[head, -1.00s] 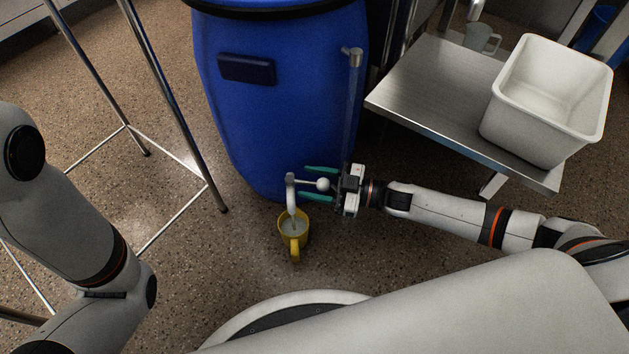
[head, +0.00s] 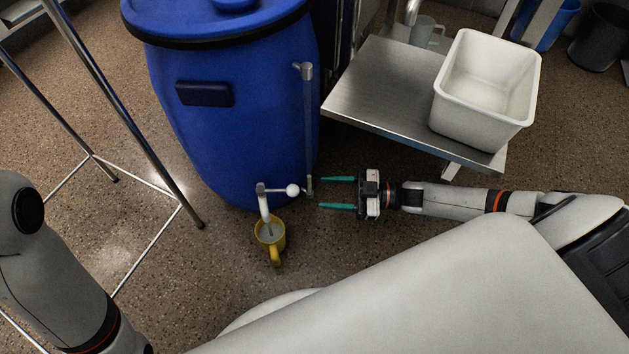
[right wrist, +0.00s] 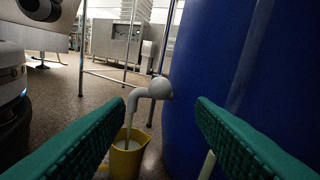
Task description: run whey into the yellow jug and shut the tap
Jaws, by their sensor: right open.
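The blue barrel (head: 225,130) stands on the floor with a pale tap (head: 262,192) low on its front. The tap's lever ends in a white ball (head: 293,190) pointing right. The yellow jug (head: 271,233) stands on the floor under the spout, handle toward me. In the right wrist view a thin pale stream (right wrist: 128,128) runs from the spout into the jug (right wrist: 126,160), which has pale liquid in it. My right gripper (head: 338,193) is open and empty, to the right of the ball and apart from it. My left gripper is out of view.
A clear upright tube (head: 308,125) runs down the barrel's right side. A steel table (head: 370,95) at right bears a white tub (head: 485,90); a grey jug (head: 422,32) shows behind. A metal-legged stand (head: 135,120) is at left. The floor before the jug is clear.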

